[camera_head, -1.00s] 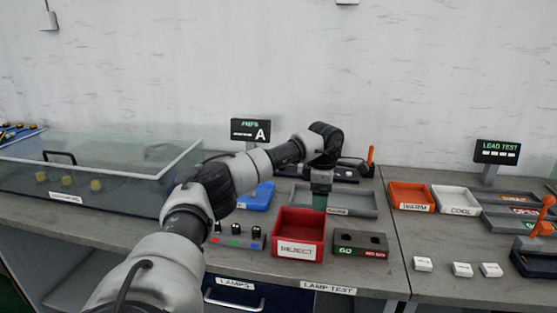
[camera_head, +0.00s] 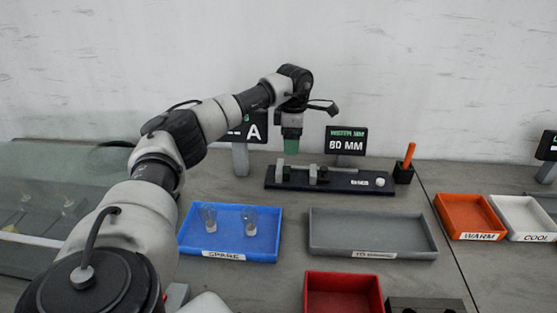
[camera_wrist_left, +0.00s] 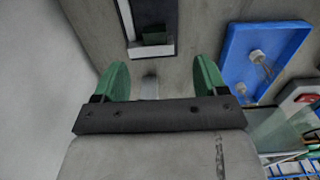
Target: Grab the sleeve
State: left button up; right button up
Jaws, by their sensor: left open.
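My left gripper (camera_head: 291,151) points down with green fingers, just above the left part of a black fixture (camera_head: 335,184). It also shows in the left wrist view (camera_wrist_left: 160,82), with its fingers spread and nothing held. A small grey upright piece (camera_head: 280,170) stands on the fixture below the fingers, and another grey piece (camera_head: 313,174) stands to its right. I cannot tell for sure which thing is the sleeve. In the left wrist view a small pale piece (camera_wrist_left: 150,88) lies between the fingers, seen from above. My right gripper is not in view.
A display reading 80 MM (camera_head: 346,140) stands behind the fixture. An orange-handled tool (camera_head: 409,156) stands at its right. In front lie a blue tray (camera_head: 187,240) with two bulbs and an empty grey tray (camera_head: 365,230). A red bin (camera_head: 342,279) is nearer.

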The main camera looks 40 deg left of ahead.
pick_arm(q)
send_over(286, 174)
jog(key=w, duration=0.2)
notch_tip(286, 174, down, 5)
jog(key=shift+s+d+r, duration=0.1)
jog(key=shift+r, duration=0.05)
jog(key=shift+w+a+f, duration=0.1)
jog(key=shift+a+f, duration=0.1)
jog(key=shift+f, duration=1.3)
jog(key=shift+w+a+f, duration=0.1)
jog(key=shift+a+f, duration=0.05)
jog(key=shift+f, duration=1.3)
jog(key=shift+r, duration=0.1)
jog(key=c, duration=1)
